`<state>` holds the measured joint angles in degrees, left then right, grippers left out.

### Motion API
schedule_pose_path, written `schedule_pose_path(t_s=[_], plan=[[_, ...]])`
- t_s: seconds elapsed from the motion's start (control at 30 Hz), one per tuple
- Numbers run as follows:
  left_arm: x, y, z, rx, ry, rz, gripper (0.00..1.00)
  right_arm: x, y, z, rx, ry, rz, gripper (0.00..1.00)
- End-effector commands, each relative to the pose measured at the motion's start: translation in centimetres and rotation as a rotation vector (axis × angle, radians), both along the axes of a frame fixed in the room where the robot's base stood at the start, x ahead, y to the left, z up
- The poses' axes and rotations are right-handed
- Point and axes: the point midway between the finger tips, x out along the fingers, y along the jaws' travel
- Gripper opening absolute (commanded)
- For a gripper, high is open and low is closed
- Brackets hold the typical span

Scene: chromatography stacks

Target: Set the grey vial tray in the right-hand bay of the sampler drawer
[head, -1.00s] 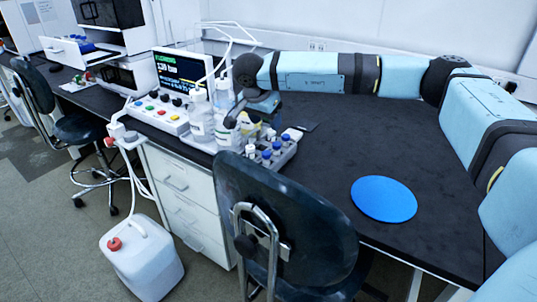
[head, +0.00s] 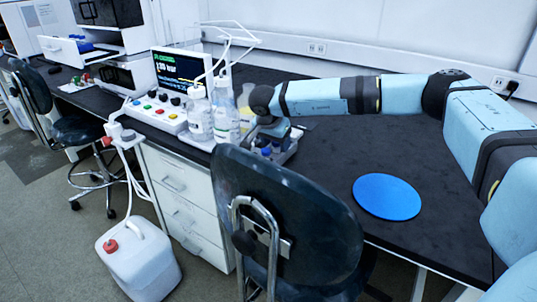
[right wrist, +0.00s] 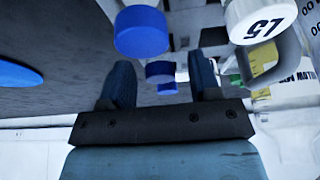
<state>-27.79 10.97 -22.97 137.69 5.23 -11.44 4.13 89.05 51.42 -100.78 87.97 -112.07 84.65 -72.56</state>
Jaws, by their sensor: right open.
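The grey vial tray (head: 290,150) stands on the dark bench beside the bottles, partly hidden by my right arm and the chair back. It holds blue-capped vials (head: 264,148). My right gripper (right wrist: 160,75) is over the tray, pointing down, with its fingers apart. In the right wrist view, blue caps (right wrist: 142,31) show in front of and between the fingers; the tray body cannot be made out there. What looks like the sampler drawer (head: 72,55) is pulled out of a white instrument at the far left, with blue items in it. Its bays are too small to tell. My left gripper is not in view.
Wash bottles (head: 226,120) stand close to the tray, beside a control box with a screen (head: 181,68). A white-capped bottle (right wrist: 262,25) is near my right gripper. A chair (head: 285,205) stands in front. A blue disc (head: 387,197) lies on the otherwise clear right bench.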

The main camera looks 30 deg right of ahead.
Motion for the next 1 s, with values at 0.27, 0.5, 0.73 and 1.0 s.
schedule_pose_path(t_s=[0.27, 0.5, 0.73, 1.0], plan=[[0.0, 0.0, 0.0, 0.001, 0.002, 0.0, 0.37, 0.0, 0.0, 0.0, 0.0, 0.001, 0.0, 0.18], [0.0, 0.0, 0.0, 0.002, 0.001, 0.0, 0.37, 0.0, 0.0, 0.1, 0.0, -0.001, -0.001, 0.0], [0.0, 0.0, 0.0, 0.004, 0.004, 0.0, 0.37, 0.0, 0.0, 0.5, 0.0, -0.002, -0.001, 0.0], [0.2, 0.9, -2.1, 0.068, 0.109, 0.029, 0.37, 0.1, 0.0, 5.5, 0.001, -0.006, -0.002, 0.0]])
